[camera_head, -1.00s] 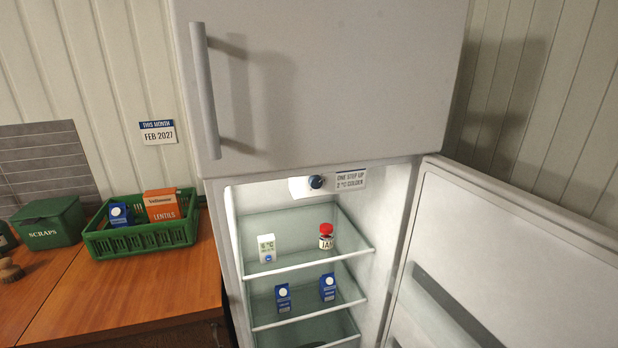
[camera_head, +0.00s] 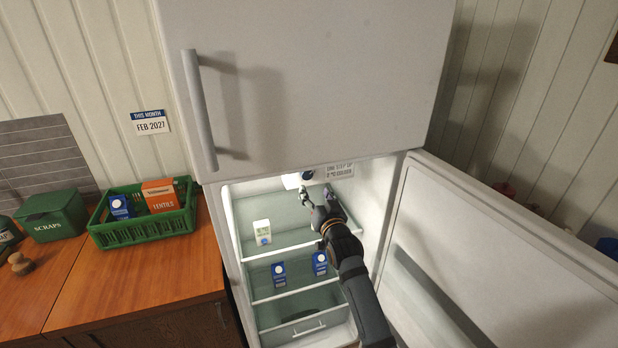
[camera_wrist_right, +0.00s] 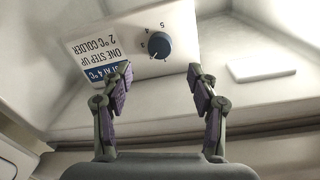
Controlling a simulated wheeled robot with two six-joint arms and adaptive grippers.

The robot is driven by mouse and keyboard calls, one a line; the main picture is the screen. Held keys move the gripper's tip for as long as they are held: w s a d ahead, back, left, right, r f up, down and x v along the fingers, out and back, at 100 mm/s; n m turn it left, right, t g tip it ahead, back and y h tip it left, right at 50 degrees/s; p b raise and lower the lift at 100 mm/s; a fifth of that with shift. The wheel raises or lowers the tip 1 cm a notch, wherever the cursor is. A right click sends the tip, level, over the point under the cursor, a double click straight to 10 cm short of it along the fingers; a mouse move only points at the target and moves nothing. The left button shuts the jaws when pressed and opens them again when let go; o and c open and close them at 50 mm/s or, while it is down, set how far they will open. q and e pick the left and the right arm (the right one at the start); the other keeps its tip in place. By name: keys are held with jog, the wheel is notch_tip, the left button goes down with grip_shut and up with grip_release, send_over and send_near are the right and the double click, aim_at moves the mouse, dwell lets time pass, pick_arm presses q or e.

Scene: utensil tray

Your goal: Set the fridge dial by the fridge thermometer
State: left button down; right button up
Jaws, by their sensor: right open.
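The blue fridge dial (camera_head: 306,175) is on a white housing at the top of the open fridge compartment. In the right wrist view the dial (camera_wrist_right: 159,45) shows beside several numerals, seen upside down; its setting is too small to read surely. The white fridge thermometer (camera_head: 263,232) stands on the top shelf; its reading is not legible now. My right gripper (camera_head: 318,192) is inside the compartment, just below and right of the dial. Its fingers (camera_wrist_right: 161,75) are apart and empty, with the dial ahead between them, apparently not touched. My left gripper is out of view.
A label (camera_wrist_right: 97,48) about one step being 2 °C colder is beside the dial. Blue cartons (camera_head: 279,273) stand on the shelf below. The open door (camera_head: 490,250) is to the right. A green crate (camera_head: 145,232) sits on the wooden counter.

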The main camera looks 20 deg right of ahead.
aim_at(307, 176)
jog(key=w+p, duration=0.1)
jog(key=w, duration=0.7)
jog(key=shift+d, duration=0.15)
jog(key=c, duration=1.2)
jog(key=shift+f, duration=0.1)
